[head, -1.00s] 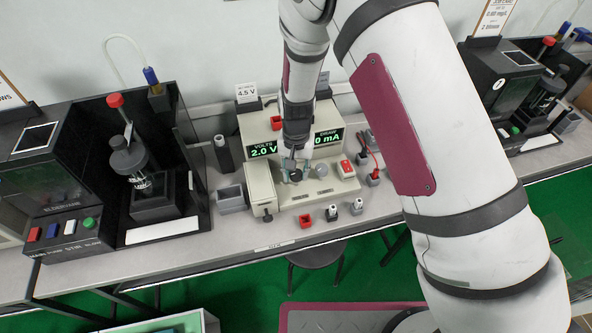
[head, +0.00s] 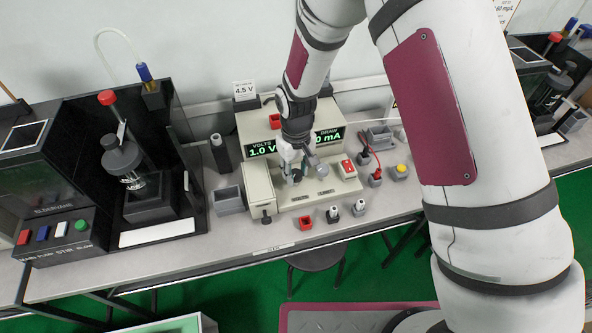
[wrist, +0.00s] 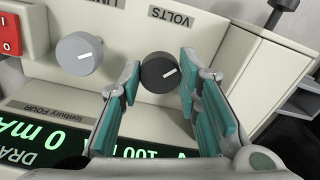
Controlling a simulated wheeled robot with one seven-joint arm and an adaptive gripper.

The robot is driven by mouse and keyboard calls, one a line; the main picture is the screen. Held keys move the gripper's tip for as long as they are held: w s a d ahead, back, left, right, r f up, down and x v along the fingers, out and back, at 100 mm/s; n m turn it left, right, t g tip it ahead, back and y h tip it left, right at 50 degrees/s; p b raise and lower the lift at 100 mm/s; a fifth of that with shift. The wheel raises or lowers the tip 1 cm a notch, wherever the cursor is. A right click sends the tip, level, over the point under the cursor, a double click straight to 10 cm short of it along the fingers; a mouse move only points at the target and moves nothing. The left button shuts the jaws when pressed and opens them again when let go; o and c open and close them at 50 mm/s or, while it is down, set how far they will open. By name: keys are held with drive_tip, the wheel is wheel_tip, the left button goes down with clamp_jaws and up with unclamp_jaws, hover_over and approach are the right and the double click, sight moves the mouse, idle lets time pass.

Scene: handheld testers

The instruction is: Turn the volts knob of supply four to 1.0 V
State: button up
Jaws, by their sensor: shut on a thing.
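Supply four (head: 258,183) is a cream bench unit, and its plate (wrist: 48,110) reads "FOUR" in the wrist view. Its green volts display (head: 262,150) reads 1.0 V in the head view. The volts knob (wrist: 167,82) is black with a white pointer line and sits below the VOLTS label in the wrist view. My gripper (wrist: 160,71) is shut on this knob, one teal-padded finger on each side. In the head view my gripper (head: 291,173) is at the front of the supply and hides most of the knob.
A grey knob (wrist: 79,54) is beside the volts knob, with a red switch (wrist: 9,34) beyond it. Several small blocks and posts stand along the bench front, including a red block (head: 306,223). A black stirrer station (head: 126,160) stands at left.

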sight(296, 173)
idle(0.5)
drive_tip(key=o, duration=1.1)
drive_tip(key=shift+o, duration=0.2)
wheel_tip(296, 173, up, 12)
